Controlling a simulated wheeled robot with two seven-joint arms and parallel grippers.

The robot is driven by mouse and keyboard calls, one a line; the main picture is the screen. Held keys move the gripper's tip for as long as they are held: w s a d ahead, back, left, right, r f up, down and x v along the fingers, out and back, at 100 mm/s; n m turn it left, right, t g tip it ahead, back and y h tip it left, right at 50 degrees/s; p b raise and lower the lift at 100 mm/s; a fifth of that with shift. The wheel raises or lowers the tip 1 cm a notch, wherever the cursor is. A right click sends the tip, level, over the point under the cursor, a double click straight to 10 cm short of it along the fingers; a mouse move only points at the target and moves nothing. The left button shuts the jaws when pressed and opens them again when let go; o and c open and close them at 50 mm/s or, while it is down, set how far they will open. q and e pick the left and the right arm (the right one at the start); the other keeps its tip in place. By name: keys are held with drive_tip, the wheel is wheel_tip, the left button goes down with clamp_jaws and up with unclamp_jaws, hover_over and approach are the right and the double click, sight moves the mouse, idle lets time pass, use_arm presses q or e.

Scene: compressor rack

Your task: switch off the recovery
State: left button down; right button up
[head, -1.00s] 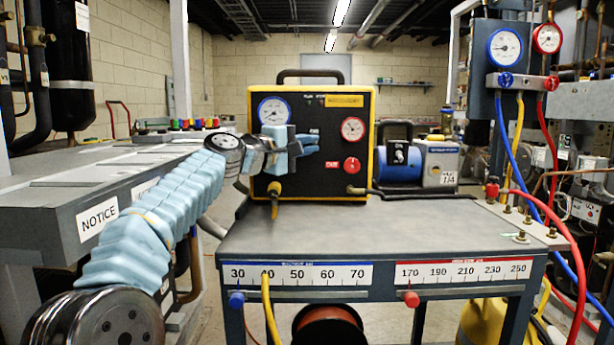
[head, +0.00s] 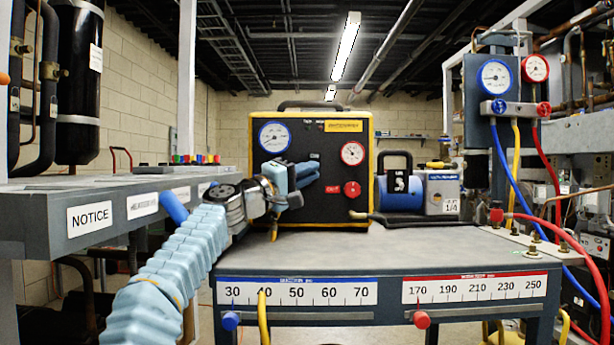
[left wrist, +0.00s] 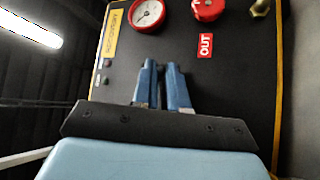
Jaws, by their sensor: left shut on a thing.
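The recovery machine (head: 340,205) stands on the cart, a black panel in a yellow frame with two gauges and a red knob (head: 352,188). The knob also shows at the top of the left wrist view (left wrist: 208,8), beside a red OUT label. My left gripper (head: 316,171) is in front of the panel, left of the knob, its blue fingers pointing right. In the left wrist view its fingers (left wrist: 161,66) are close together over the panel. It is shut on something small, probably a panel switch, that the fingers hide. My right gripper is not in view.
The cart (head: 450,243) has free room at its front. A blue pump (head: 405,190) stands right of the machine. A gauge manifold (head: 515,108) with blue, yellow and red hoses is at the right. A grey bench (head: 30,220) with a NOTICE label is at the left.

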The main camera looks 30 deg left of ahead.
use_arm(q)
drive_tip(key=c, duration=1.2)
unclamp_jaws()
drive_tip(key=shift+s, duration=0.1)
drive_tip(key=v, duration=1.3)
drive_tip(key=shift+s+a+f, duration=0.15)
drive_tip(key=shift+s, duration=0.05)
